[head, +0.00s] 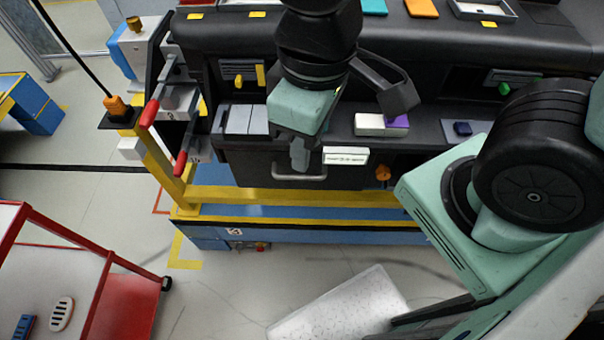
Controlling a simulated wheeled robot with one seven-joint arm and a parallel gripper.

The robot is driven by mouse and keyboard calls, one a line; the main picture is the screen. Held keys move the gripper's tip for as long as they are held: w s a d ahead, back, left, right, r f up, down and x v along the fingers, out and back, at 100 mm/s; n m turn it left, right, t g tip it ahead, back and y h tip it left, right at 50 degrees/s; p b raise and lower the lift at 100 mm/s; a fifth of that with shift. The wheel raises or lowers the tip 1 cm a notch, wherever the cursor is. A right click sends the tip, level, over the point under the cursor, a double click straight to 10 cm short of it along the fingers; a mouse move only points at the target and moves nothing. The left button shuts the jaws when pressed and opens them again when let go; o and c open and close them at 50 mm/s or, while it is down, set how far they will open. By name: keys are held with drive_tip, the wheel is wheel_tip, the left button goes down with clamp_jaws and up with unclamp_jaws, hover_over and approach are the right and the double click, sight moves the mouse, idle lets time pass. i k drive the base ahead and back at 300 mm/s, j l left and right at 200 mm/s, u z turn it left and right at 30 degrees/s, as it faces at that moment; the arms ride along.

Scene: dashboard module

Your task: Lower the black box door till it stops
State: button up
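The black box door (245,168) appears as a dark panel on the front of the dashboard module, left of centre in the head view. A pale grey bar handle (299,178) runs along its lower part. My gripper (300,158) points down from above, with its grey finger end just over the handle. I cannot tell whether it touches the handle. The green hand body hides part of the door, and the finger opening is not visible. How far the door stands open is not clear from this angle.
A white label block (346,156) and an orange knob (383,173) sit right of the handle. Red-tipped levers (150,113) stand at the left. A yellow rail (255,195) runs below the door. A red cart (125,300) stands lower left, with clear floor between.

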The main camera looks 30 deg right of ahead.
sight(266, 169)
drive_tip(key=k+l+u, duration=0.2)
drive_tip(key=k, duration=0.9)
drive_tip(key=j, duration=0.1)
